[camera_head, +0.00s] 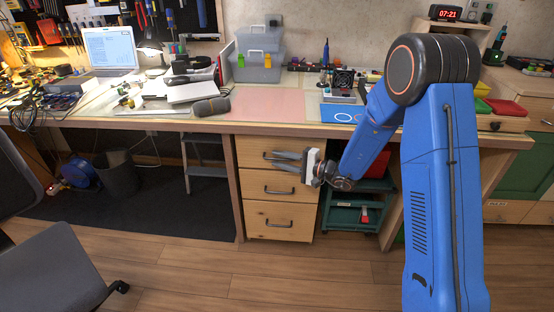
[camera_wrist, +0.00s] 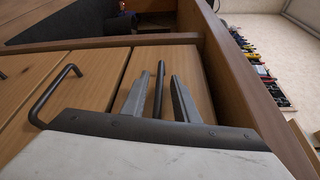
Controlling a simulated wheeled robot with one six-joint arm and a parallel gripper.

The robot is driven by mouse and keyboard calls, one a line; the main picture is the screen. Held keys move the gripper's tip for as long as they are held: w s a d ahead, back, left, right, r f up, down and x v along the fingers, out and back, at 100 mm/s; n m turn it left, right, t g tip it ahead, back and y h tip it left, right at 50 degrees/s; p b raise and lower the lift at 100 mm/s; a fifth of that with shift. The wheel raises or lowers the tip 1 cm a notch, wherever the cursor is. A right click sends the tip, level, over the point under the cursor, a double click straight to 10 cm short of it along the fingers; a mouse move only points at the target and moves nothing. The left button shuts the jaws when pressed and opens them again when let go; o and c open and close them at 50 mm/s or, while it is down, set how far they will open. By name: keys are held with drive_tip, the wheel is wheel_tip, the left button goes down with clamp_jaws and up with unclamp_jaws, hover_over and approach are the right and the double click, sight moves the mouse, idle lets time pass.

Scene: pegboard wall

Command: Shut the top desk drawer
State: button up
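The top desk drawer (camera_head: 249,148) is the uppermost of three light-wood drawers under the desk. Its front looks about level with the drawers below; a small gap is hard to tell. My gripper (camera_head: 275,160) is in front of it, pointing left across the drawer front. In the wrist view my gripper (camera_wrist: 158,98) has its two fingers apart, with the dark bar handle (camera_wrist: 159,82) of the top drawer (camera_wrist: 196,82) between them. Gaps show on both sides of the handle, so the fingers do not appear to grip it. The handle is partly hidden by the fingers in the head view.
The middle drawer handle (camera_wrist: 54,95) lies left of my gripper in the wrist view. The desk edge (camera_head: 200,126) overhangs the drawers. A green shelf unit (camera_head: 345,217) stands right of them. A grey chair (camera_head: 50,260) is at far left; floor before the drawers is clear.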

drive_tip(key=v, duration=1.6)
drive_tip(key=shift+a, duration=0.1)
drive_tip(key=s+r+n+g+h, duration=0.3)
drive_tip(key=s+r+g, duration=0.15)
drive_tip(key=s, duration=0.75)
drive_tip(key=s+r+n+g+h, duration=0.25)
drive_tip(key=s+r, duration=0.25)
drive_tip(key=s, duration=0.6)
drive_tip(key=s+d+r+t+h, duration=0.2)
drive_tip(key=s+d+h, duration=0.3)
drive_tip(key=s+d, duration=0.2)
drive_tip(key=s+d+r+n+t+h, duration=0.1)
drive_tip(key=s+d+h, duration=0.4)
drive_tip(key=d, duration=0.6)
drive_tip(key=shift+s+r+t, duration=0.65)
drive_tip(key=shift+s+t, duration=0.25)
drive_tip(key=shift+s, duration=0.25)
